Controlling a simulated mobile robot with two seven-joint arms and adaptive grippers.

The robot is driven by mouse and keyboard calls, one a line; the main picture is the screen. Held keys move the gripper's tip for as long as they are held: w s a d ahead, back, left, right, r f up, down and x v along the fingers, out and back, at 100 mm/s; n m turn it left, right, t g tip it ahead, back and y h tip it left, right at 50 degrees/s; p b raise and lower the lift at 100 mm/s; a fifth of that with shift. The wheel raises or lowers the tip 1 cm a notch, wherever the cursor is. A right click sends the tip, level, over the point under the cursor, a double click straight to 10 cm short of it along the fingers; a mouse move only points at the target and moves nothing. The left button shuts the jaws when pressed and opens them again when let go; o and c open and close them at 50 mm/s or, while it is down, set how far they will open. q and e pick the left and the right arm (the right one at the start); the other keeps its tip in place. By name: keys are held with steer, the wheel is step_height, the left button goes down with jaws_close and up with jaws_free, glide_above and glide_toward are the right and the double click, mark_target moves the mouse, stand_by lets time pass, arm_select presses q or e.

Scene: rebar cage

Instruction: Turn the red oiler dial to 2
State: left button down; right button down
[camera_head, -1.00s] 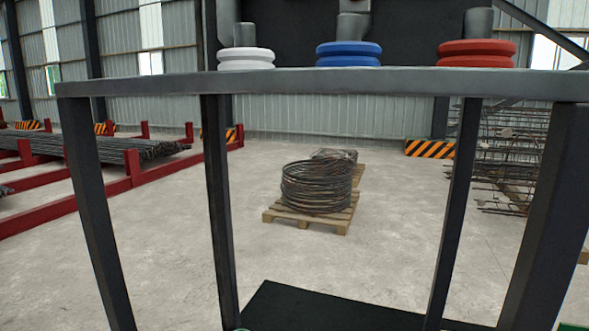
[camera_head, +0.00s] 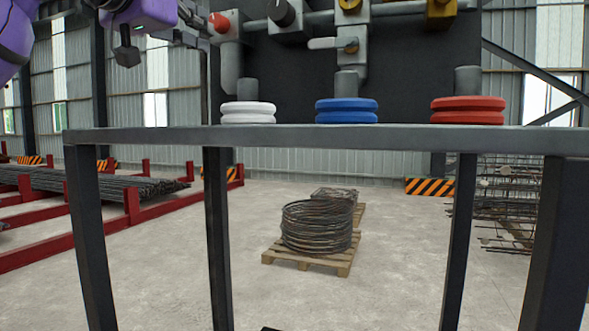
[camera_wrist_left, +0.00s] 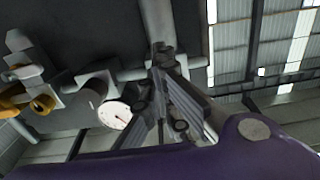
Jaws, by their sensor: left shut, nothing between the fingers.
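The red dial (camera_head: 219,22) sits on a grey block on the pipework, at the top of the head view left of centre. My left gripper (camera_head: 198,38) comes in from the left with its fingers shut and empty, just left of the red dial and slightly below it. I cannot tell whether they touch. In the left wrist view, the shut fingers (camera_wrist_left: 161,52) reach toward a grey pipe. I cannot make out the red dial there; the gripper may hide it. The dial's numbers are too small to read. My right gripper is not in view.
A black knob (camera_head: 283,12) and yellow fittings (camera_head: 350,5) lie right of the dial. A white-faced gauge (camera_wrist_left: 114,114) shows beside the fingers in the wrist view. White (camera_head: 248,112), blue (camera_head: 347,110) and red (camera_head: 467,109) discs stand below on a dark frame (camera_head: 300,138).

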arm_select(q)
steer(key=x, duration=0.2)
steer(key=shift+w+d, duration=0.1)
steer(key=shift+w, duration=0.2)
steer(key=shift+r, duration=0.3)
stand_by(0.4)
steer(key=shift+w+f, duration=0.1)
steer(key=shift+w, duration=0.1)
steer(key=shift+w+a, duration=0.15)
steer(key=shift+a, duration=0.55)
steer(key=shift+w+f, duration=0.1)
steer(key=shift+f, duration=0.05)
steer(key=v, duration=0.5)
steer(key=shift+s+a+f, duration=0.15)
steer(key=shift+s+f, duration=0.15)
steer(key=shift+s, duration=0.05)
stand_by(0.4)
